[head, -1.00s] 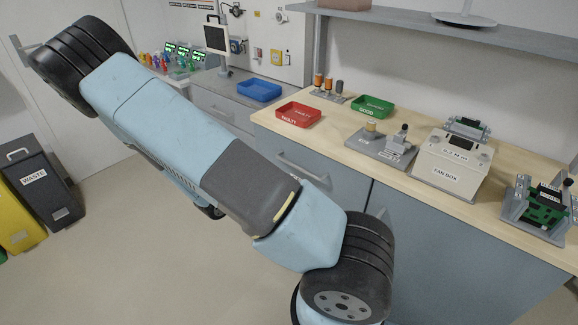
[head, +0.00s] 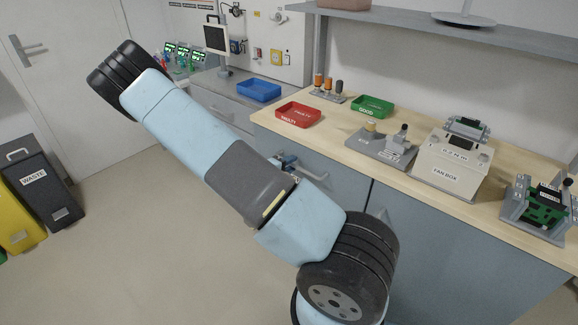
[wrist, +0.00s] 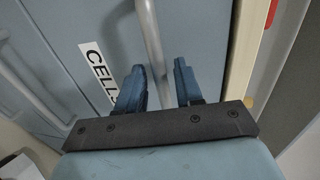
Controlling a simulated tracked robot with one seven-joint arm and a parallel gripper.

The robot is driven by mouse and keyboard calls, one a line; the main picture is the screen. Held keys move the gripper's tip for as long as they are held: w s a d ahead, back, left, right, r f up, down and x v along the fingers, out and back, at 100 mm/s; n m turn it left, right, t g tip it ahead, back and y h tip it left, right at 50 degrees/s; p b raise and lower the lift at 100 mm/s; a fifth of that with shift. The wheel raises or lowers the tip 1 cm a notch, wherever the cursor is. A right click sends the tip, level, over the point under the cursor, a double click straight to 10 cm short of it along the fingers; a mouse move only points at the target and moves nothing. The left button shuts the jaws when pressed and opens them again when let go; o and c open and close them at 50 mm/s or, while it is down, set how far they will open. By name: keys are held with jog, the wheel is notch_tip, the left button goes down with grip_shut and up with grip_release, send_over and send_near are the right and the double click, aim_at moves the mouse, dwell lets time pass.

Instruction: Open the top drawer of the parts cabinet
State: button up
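The parts cabinet (head: 345,185) is the grey-blue unit under the wooden worktop in the head view. A bar handle (head: 312,172) runs across its upper front, just below the worktop. My gripper (head: 285,160) is at the left part of this handle, partly behind my arm. In the wrist view, my gripper (wrist: 159,68) is open, with the handle bar (wrist: 150,35) running between its two blue fingers. A gap shows between the bar and the right finger. The drawer front (wrist: 105,25) carries a "CELLS" label (wrist: 98,75) and looks closed.
A second bar handle (wrist: 25,80) shows at left in the wrist view. On the worktop stand a red tray (head: 298,114), a green tray (head: 373,106) and a fan box (head: 450,165). Waste bins (head: 42,185) stand at far left. The floor before the cabinet is clear.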

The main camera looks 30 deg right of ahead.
jog(key=shift+w+d, duration=0.15)
jog(key=shift+d, duration=0.2)
grip_shut()
jog(key=shift+f, duration=0.1)
